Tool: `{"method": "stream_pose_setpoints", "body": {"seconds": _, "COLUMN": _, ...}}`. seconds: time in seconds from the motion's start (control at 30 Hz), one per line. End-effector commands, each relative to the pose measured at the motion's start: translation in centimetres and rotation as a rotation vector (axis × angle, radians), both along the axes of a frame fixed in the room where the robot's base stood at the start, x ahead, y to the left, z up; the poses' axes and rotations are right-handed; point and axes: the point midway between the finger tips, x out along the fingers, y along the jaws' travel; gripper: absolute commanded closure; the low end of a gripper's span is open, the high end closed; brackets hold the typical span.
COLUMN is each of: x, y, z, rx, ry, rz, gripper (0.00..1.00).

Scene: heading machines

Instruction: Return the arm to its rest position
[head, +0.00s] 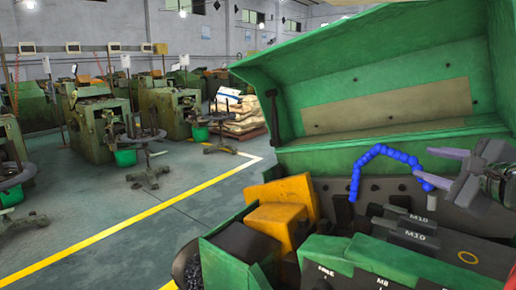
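My gripper (422,163) is at the right of the head view, in front of the open green machine. A blue segmented hose (380,149) arches up from the machine. Its free end is close to the lower fingertip; I cannot tell whether they touch. Only the end of my arm shows, at the right edge.
The raised green lid (375,55) stands behind the gripper. Below are a yellow block (282,210), dark blocks marked M10 (405,235) and a green bin (235,255). Several machines (95,120) stand at left beyond a yellow floor line (150,210).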

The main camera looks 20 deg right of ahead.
Motion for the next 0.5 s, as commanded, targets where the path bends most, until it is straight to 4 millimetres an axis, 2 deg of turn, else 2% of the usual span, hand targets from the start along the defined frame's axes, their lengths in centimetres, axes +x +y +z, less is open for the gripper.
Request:
{"method": "stream_pose_setpoints", "body": {"seconds": 0.37, "x": 0.0, "y": 0.1, "z": 0.0, "rx": 0.0, "ry": 0.002, "rz": 0.003, "gripper": 0.63}}
{"method": "stream_pose_setpoints", "body": {"seconds": 0.5, "x": 1.0, "y": 0.9, "z": -0.4, "rx": -0.001, "ry": 0.016, "rz": 0.024, "gripper": 0.63}}
